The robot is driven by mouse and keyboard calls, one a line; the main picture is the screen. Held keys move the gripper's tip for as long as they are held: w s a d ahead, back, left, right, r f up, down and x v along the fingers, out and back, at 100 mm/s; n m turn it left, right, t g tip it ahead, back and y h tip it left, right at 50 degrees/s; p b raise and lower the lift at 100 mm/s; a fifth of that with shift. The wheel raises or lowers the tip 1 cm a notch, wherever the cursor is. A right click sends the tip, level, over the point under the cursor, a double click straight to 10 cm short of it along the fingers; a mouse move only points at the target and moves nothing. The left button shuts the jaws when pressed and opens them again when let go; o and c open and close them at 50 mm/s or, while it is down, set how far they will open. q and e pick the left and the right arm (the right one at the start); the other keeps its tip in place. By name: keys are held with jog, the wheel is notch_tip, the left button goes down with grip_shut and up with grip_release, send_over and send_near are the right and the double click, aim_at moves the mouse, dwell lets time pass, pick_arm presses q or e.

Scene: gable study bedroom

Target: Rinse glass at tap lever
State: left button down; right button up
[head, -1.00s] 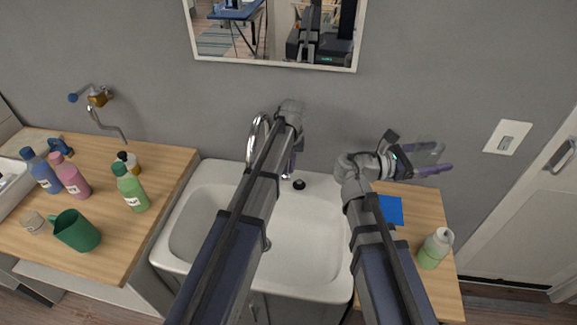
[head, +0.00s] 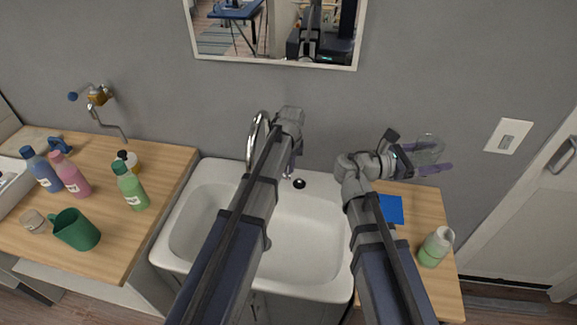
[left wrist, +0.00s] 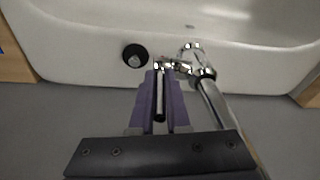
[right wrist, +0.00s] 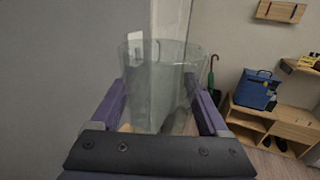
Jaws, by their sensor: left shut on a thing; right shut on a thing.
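A clear glass (right wrist: 155,90) is held between the purple fingers of my right gripper (right wrist: 160,112), which is shut on it. In the head view the glass (head: 428,149) and the right gripper (head: 432,160) are in the air right of the sink, above the right counter. My left gripper (left wrist: 160,95) is shut on the thin dark-and-chrome tap lever (left wrist: 160,103). The chrome tap (left wrist: 207,90) rises beside it in the left wrist view. In the head view the left forearm partly hides the tap (head: 254,138) and the left fingers. No water stream is visible.
The white sink (head: 190,225) lies below, apart from the glass. The left counter (head: 165,165) carries several bottles, a green mug (head: 76,230) and a small clear jar (head: 33,221). A blue cloth (head: 391,210) and pale green bottle (head: 435,247) are on the right counter. A mirror (head: 275,63) hangs above.

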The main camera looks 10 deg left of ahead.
pick_arm(q)
jog(key=c, duration=0.9)
grip_release()
jog(key=shift+r, duration=0.1)
pick_arm(e)
jog(key=shift+r, duration=0.1)
pick_arm(q)
notch_tip(320, 180, up, 12)
jog(key=s+p, duration=0.1)
jog(key=p, duration=1.1)
jog(key=shift+s+d, duration=0.2)
jog(key=shift+d, duration=0.15)
pick_arm(e)
notch_tip(320, 180, up, 12)
pick_arm(q)
jog(key=shift+s+f, duration=0.1)
jog(key=shift+f, duration=0.1)
pick_arm(e)
jog(key=shift+f, duration=0.2)
